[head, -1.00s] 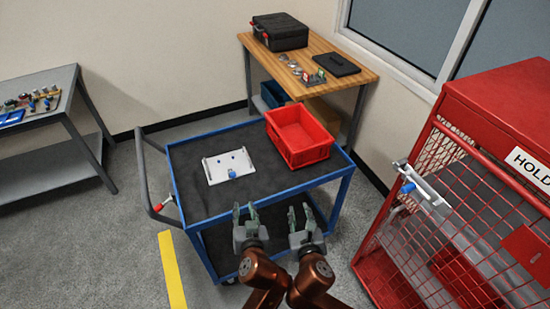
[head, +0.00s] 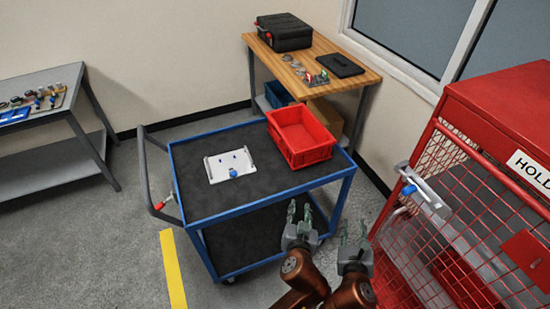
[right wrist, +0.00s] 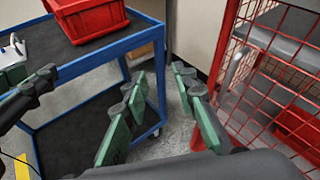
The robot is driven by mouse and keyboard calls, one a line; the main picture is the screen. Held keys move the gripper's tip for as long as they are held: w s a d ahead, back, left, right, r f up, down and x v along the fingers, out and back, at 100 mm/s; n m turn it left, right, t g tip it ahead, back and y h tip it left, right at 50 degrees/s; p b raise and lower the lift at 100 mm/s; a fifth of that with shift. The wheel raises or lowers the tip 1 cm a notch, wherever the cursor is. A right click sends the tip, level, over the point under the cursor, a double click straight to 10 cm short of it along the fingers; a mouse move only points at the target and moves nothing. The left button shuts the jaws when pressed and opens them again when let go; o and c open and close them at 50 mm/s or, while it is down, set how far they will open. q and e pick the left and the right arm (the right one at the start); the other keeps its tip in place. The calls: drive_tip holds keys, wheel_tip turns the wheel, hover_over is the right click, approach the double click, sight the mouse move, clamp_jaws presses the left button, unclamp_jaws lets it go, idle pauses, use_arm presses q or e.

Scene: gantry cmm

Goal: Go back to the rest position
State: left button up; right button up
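In the head view my left gripper (head: 299,210) is in front of the blue cart's near right side, its two fingers apart and empty. My right gripper (head: 353,231) is to its right, between the cart and the red cage, also open with nothing between its fingers. In the right wrist view the green-padded fingers of my right gripper (right wrist: 160,95) are spread, with only floor and background between them. Part of my left gripper shows at the left edge of that view. Neither gripper visibly touches anything.
A red cage (head: 480,170) with a latch stands close on the right. A wooden bench (head: 335,50) and grey table (head: 45,150) stand behind.

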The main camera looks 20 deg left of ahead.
use_arm(q)
drive_tip(key=shift+w+d+r, duration=0.1)
drive_tip(key=shift+d, duration=0.65)
use_arm(e)
drive_tip(key=shift+d+f, duration=0.1)
drive_tip(key=shift+d, duration=0.15)
drive_tip(key=shift+s, duration=0.1)
